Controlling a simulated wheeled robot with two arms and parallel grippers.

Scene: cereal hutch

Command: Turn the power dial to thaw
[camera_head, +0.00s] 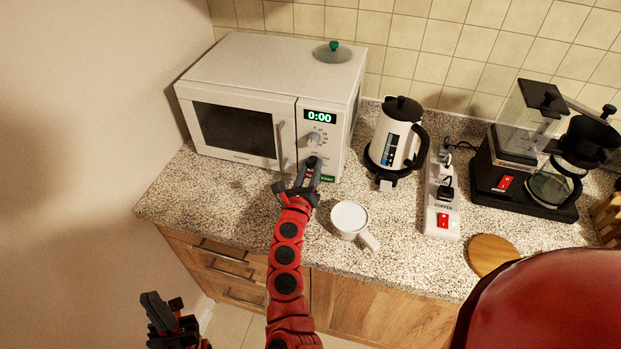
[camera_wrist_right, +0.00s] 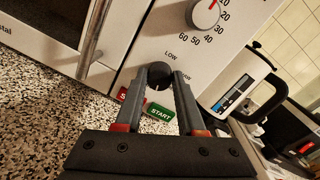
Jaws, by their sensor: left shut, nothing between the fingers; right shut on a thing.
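The white microwave (camera_head: 236,72) stands at the back left of the counter, its display (camera_head: 319,117) showing 0:00. My right gripper (camera_head: 311,166) is at the lower part of its control panel. In the right wrist view, my right gripper (camera_wrist_right: 165,80) is shut on the dark power dial (camera_wrist_right: 159,70), one finger on each side. "LOW" is printed above the dial; the other labels and the dial's pointer cannot be read. The timer dial (camera_wrist_right: 205,12) is above it. My left gripper (camera_head: 163,312) is shut and empty at the lower left, away from the counter.
A green START button (camera_wrist_right: 161,112) and a red button (camera_wrist_right: 125,94) are close below the dial. A white mug (camera_head: 349,218) stands right of my right arm. A kettle (camera_head: 392,138), power strip (camera_head: 441,200) and coffee maker (camera_head: 520,165) stand farther right. Counter left of my arm is clear.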

